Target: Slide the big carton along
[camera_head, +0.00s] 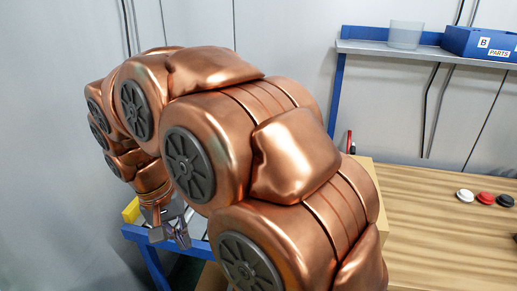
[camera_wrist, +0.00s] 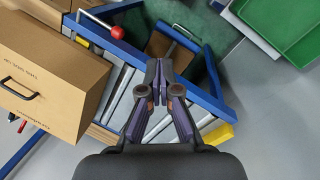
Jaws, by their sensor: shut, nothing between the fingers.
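The big carton (camera_wrist: 62,68), brown with a dark handle and small print on its side, stands at the left in the wrist view. In the head view a tan strip of what looks like the carton (camera_head: 370,178) shows behind my arm, which hides most of it. My gripper (camera_wrist: 159,68) is shut and empty, to the right of the carton and apart from it, over a blue-framed roller conveyor (camera_wrist: 192,48). In the head view my gripper (camera_head: 170,236) hangs at the lower left, beside the conveyor's blue frame.
A red knob (camera_wrist: 117,32) stands close to the carton, at the conveyor's edge. A yellow block (camera_wrist: 218,134) is at the conveyor's end. A green tray (camera_wrist: 282,28) lies upper right. A wooden table (camera_head: 450,235) with several small discs and a shelf (camera_head: 430,51) stand at right.

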